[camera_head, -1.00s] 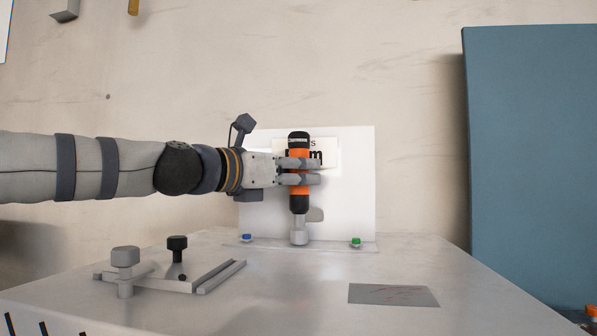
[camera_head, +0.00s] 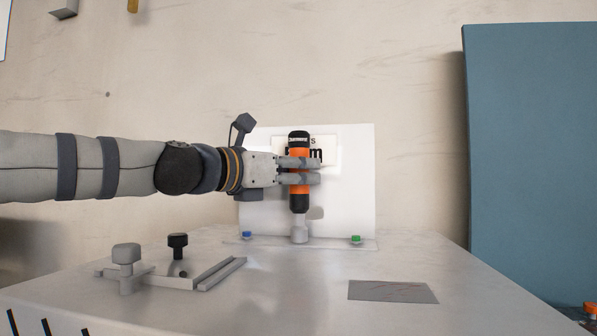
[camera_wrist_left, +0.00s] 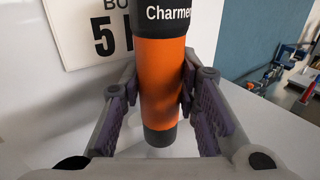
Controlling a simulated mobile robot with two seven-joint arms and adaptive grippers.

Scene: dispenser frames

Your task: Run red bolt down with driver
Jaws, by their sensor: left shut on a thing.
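My left gripper (camera_head: 304,171) is shut around the orange and black driver (camera_head: 299,203), which stands upright with its grey socket end (camera_head: 299,230) down at the base strip of the white panel. In the left wrist view the driver's orange body (camera_wrist_left: 160,85) sits between the finger pads. No red bolt shows; the spot under the socket is hidden by it. A blue bolt (camera_head: 247,235) is to the left of the socket and a green bolt (camera_head: 355,239) to the right. My right gripper is not in view.
The white panel (camera_head: 355,190) with a printed sign stands behind the driver. A grey clamp fixture with knobs (camera_head: 126,255) is at the left of the table. A flat grey plate (camera_head: 392,292) lies front right. A blue board (camera_head: 530,150) stands at the right.

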